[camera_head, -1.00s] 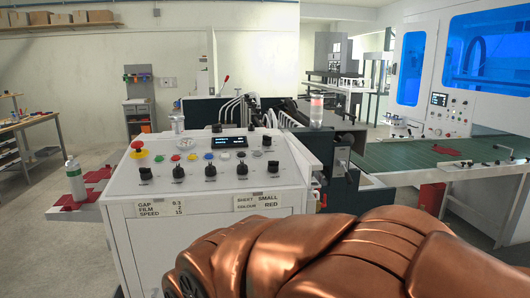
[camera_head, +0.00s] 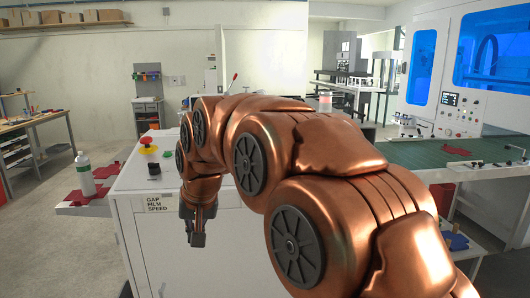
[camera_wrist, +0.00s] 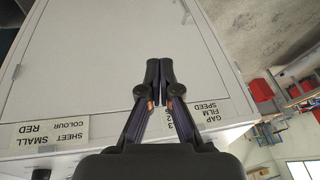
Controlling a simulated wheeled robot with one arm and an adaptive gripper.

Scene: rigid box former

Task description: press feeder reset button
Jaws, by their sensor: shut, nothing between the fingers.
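The white control cabinet (camera_head: 134,178) stands in front of me. On its sloped panel I see a red emergency knob (camera_head: 146,141) on a yellow base, a black knob (camera_head: 154,168) and a green button (camera_head: 167,153). My arm hides the rest of the panel, so I cannot tell which button is the feeder reset. My gripper (camera_head: 197,240) is shut and empty, hanging in front of the cabinet's front face, below the panel edge. In the wrist view my gripper (camera_wrist: 159,62) is shut over the cabinet front, with the labels upside down at the bottom.
A bottle (camera_head: 85,174) stands on a side shelf with red pieces at the left. A workbench (camera_head: 38,122) is farther left. A green conveyor (camera_head: 420,155) runs at the right, beside a white machine with blue windows (camera_head: 501,60). Open floor lies at the lower left.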

